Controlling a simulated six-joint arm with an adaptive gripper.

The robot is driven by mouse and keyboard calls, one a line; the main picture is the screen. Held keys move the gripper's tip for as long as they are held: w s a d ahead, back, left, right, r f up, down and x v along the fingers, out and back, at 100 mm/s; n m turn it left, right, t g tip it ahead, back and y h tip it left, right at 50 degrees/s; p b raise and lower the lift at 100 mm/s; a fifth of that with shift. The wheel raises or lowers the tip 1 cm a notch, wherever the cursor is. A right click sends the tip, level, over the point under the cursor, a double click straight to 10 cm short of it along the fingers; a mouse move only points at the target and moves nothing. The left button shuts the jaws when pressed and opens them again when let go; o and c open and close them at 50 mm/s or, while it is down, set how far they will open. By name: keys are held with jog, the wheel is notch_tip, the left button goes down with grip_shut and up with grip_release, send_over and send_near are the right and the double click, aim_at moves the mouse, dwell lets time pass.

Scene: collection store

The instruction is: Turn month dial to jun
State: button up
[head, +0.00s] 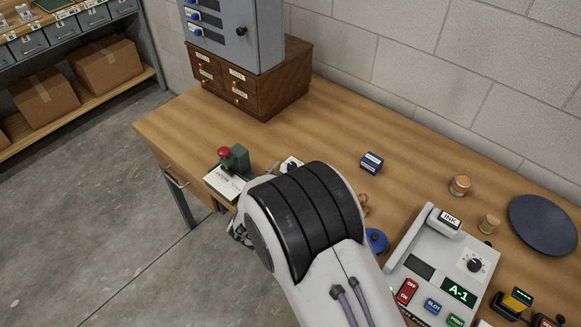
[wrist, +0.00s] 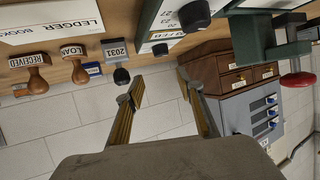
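A pale date piece with printed numbers and a label that seems to read FEB (wrist: 170,34) is at the top middle of the wrist view. Dark round knobs stand out from it, one by the numbers (wrist: 195,13) and one below the FEB label (wrist: 160,50); the lower one appears to be the month dial. Its pointer and other month marks cannot be made out. My gripper (wrist: 160,84) is open and empty, its two yellow-padded fingers spread apart below that knob in the picture, not touching it. In the head view my arm hides most of the gripper and the date piece.
A green press (head: 237,160) with a red knob stands near the table edge. Wooden-handled stamps (wrist: 35,75) and a 2031 block (wrist: 114,50) are close by. A drawer cabinet (head: 250,85) and grey panel box (head: 235,35) stand at the back.

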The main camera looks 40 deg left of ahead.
aim_at(292, 166)
jog(key=shift+s+a+f+t, duration=0.2)
jog(key=shift+s+f+t, duration=0.1)
jog(key=shift+s+f, duration=0.6)
jog(key=shift+w, duration=0.1)
jog(key=shift+w+f, duration=0.15)
jog(key=shift+x, duration=3.75)
grip_shut()
